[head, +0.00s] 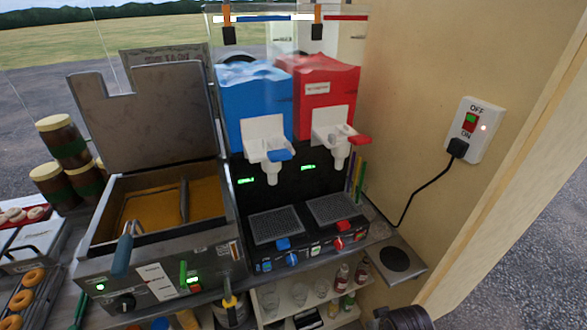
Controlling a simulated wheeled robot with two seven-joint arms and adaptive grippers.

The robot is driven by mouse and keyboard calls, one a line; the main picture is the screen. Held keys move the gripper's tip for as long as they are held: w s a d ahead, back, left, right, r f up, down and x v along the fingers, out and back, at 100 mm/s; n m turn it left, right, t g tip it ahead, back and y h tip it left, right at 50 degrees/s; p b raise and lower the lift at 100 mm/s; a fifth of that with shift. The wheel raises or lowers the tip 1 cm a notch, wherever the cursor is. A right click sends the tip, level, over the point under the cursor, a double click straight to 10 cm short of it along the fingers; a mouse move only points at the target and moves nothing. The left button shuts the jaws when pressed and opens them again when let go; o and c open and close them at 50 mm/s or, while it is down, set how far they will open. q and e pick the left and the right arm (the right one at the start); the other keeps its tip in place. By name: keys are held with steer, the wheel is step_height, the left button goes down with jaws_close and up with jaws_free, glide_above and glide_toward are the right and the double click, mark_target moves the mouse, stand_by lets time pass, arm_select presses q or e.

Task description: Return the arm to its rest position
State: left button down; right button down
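Neither gripper's fingers show in the head view. A dark rounded part of my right arm shows at the bottom edge, right of centre, cut off by the frame. It is beside the lower shelf and below the small side ledge, and I see nothing held there. My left arm is not in view.
A fryer (148,262) with raised lid stands left, its basket handle (122,250) sticking out in front. A slush machine with blue tank (254,95) and red tank (325,95) stands centre. A wall switch (474,130) and side ledge (384,271) are right.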

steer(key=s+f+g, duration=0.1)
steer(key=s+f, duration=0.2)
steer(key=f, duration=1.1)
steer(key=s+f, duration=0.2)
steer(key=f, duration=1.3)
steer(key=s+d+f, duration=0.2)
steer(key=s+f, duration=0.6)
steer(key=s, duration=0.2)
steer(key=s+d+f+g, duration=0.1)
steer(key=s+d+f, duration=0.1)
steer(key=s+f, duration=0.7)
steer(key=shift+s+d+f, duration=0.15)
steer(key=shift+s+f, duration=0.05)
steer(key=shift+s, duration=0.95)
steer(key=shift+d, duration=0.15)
